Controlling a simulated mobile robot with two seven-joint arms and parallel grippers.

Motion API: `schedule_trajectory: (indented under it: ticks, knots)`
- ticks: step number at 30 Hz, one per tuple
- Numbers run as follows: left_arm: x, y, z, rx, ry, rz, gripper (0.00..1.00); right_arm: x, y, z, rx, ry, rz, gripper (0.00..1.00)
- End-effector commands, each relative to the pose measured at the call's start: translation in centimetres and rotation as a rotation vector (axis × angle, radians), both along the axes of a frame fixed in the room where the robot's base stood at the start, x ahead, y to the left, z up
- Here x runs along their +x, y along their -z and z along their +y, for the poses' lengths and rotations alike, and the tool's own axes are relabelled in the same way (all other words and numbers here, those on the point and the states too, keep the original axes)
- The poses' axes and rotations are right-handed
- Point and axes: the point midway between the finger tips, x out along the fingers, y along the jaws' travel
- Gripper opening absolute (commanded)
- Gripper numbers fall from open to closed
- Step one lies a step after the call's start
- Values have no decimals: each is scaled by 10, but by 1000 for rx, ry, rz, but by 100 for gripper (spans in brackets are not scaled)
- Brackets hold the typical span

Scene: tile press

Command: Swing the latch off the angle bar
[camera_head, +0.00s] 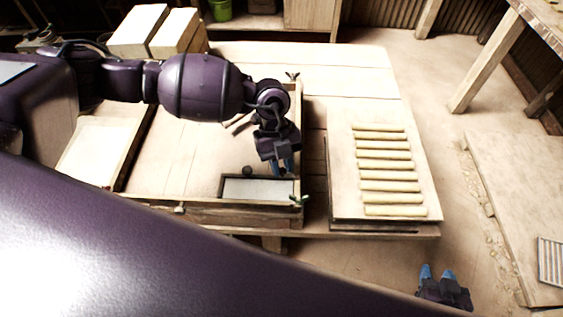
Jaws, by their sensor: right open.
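A small green-tipped fitting (299,200), perhaps a latch, sits at the frame's front right corner, just below and right of the fingertips. A similar small fitting (292,75) sits at the back right corner. I cannot clearly make out the angle bar. A dark round knob (247,171) lies left of the fingertips. My right gripper (437,272) is open and empty, off the table's front.
A board with several cream rolls (388,172) lies right of the frame. Pale blocks (150,30) stand at the back left, and a green bucket (221,10) behind. The bench top (350,65) is bare behind the board. Another table (530,25) stands at the right.

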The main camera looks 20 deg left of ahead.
Motion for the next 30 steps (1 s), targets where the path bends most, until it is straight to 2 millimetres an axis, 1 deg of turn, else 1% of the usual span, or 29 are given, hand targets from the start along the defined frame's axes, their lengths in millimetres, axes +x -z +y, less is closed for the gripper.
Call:
schedule_trajectory:
  ticks: [1,3,4,11,17,24,30]
  knots:
    - [0,0,0,0,0,0,14,-2,2,0,0,2,5,43]
    - [0,0,0,0,0,0,3,-4,3,-1,0,2,10,43]
    - [0,0,0,0,0,0,0,-5,4,-1,0,2,12,43]
    - [1,0,0,0,17,0,0,-5,5,-1,0,2,13,43]
    - [4,0,0,-1,96,0,0,-1,5,0,0,1,6,43]
    - [12,1,-1,-1,281,0,0,5,6,1,0,-3,-7,43]
    - [19,1,-3,0,473,-1,0,4,13,1,0,-3,-4,43]
